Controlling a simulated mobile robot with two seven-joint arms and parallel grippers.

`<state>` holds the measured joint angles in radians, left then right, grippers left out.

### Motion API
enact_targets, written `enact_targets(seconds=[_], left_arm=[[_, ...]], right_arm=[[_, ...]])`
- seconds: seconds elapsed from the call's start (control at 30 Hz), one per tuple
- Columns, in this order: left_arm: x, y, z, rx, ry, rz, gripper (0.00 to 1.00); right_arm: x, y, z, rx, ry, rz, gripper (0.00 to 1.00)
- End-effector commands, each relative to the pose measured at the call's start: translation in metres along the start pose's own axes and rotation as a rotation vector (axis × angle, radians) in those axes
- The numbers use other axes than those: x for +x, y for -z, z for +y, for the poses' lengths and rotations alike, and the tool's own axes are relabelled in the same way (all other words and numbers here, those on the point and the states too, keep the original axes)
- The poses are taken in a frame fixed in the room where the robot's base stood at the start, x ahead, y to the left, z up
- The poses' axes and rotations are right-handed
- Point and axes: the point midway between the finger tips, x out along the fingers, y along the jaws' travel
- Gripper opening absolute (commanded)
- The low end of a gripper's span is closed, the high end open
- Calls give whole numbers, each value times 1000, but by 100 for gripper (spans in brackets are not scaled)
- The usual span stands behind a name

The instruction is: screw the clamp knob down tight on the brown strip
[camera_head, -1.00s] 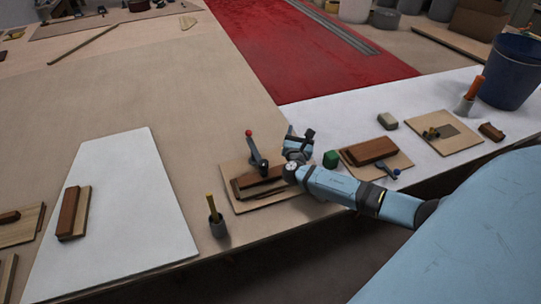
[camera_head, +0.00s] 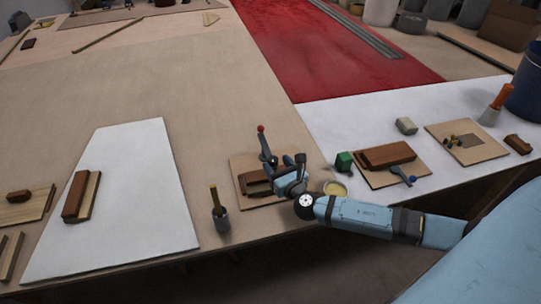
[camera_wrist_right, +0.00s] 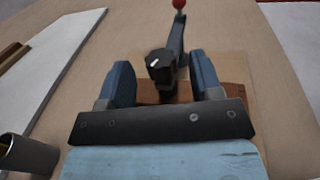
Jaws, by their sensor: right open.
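The clamp stands on a wooden board (camera_head: 237,174), with a dark upright arm (camera_head: 265,146) topped by a red ball (camera_head: 261,128). The brown strip (camera_head: 254,182) lies on that board, partly hidden by my right gripper (camera_head: 284,163). In the right wrist view, the black clamp knob (camera_wrist_right: 160,64) with a white mark appears between the two blue fingers of my right gripper (camera_wrist_right: 163,72). The fingers are apart, with a visible gap on each side of the knob. The brown strip (camera_wrist_right: 236,97) shows behind the fingers. My left gripper is not in view.
A dark cup with a yellow handle (camera_head: 220,218) stands left of the board. A second board with a brown block (camera_head: 388,155) and blue-ended lever lies further right.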

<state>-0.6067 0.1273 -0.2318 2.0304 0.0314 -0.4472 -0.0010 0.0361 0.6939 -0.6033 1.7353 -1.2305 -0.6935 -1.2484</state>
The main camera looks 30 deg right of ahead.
Motion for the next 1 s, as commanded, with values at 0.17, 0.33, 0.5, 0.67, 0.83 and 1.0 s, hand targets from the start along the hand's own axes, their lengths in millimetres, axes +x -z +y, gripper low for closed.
enact_targets(seconds=[0.17, 0.33, 0.5, 0.67, 0.83, 1.0], left_arm=[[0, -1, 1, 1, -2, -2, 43], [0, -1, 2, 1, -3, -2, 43], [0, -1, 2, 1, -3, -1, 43], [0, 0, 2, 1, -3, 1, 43], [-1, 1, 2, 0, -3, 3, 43], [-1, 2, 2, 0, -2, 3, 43]], right_arm=[[30, 0, 0, 0, 1, -1, 59], [44, 0, 0, 0, 0, 1, 59], [46, 1, 0, 0, 0, 2, 59], [46, 1, 0, 0, 0, 1, 59], [46, 1, 0, 0, 0, 1, 20], [46, 0, 0, 0, 2, 1, 9]])
